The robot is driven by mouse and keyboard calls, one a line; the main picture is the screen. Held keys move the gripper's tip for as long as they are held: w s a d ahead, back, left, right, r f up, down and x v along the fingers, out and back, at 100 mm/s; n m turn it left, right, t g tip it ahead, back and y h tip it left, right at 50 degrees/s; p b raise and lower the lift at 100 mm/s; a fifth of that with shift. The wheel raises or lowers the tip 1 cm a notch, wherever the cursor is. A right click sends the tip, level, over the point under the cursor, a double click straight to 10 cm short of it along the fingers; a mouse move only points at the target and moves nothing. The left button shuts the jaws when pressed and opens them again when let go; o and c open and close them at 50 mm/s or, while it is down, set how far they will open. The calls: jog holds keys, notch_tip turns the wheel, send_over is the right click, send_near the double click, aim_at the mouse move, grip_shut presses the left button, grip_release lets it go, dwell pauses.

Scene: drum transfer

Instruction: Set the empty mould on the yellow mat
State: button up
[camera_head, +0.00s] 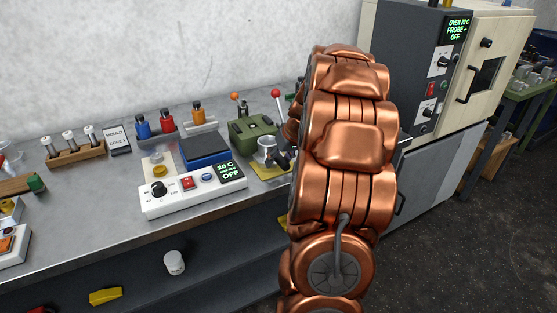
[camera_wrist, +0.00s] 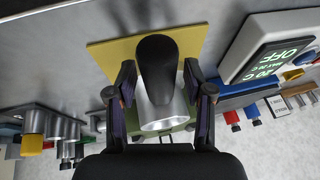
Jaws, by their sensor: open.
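The mould (camera_head: 267,148) is a silver metal cup. It appears upright on the yellow mat (camera_head: 266,173), near the front edge of the bench. In the wrist view the metal cup (camera_wrist: 166,115) has a dark rounded part, like a handle, towards the camera, with the yellow mat (camera_wrist: 105,54) around and behind it. My gripper (camera_head: 282,159) is at the right of the cup in the head view, partly hidden by my arm. In the wrist view my gripper (camera_wrist: 159,86) is open, with one finger on each side of the dark part; contact is not clear.
A green machine (camera_head: 252,132) with lever knobs stands behind the mat. A white control box (camera_head: 192,190) and a blue plate (camera_head: 205,150) are to the left. An oven (camera_head: 440,75) stands at the right.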

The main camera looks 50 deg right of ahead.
jog(key=b+v, duration=0.2)
jog(key=v, duration=1)
jog(key=shift+r, duration=0.15)
jog(key=s+a+f+n+g+y, duration=0.1)
jog(key=s+a+f+g, duration=0.1)
jog(key=a, duration=1.2)
jog(key=s+a+f+n+g, duration=0.2)
jog(key=a, duration=1.1)
jog(key=s+a+f+g, duration=0.1)
jog(key=s+a+f, duration=0.2)
jog(key=s, duration=0.6)
jog(key=s+a+f+n+g+h, duration=0.1)
jog(key=s+a+f, duration=0.2)
jog(key=s+a, duration=0.4)
jog(key=shift+s+a+g+h, duration=0.3)
jog(key=shift+s+g, duration=0.1)
jog(key=shift+s, duration=0.6)
jog(key=shift+f, duration=0.1)
notch_tip(320, 180, up, 8)
jog(key=p, duration=0.7)
jog(key=shift+f+p, duration=0.25)
jog(key=shift+p, duration=0.05)
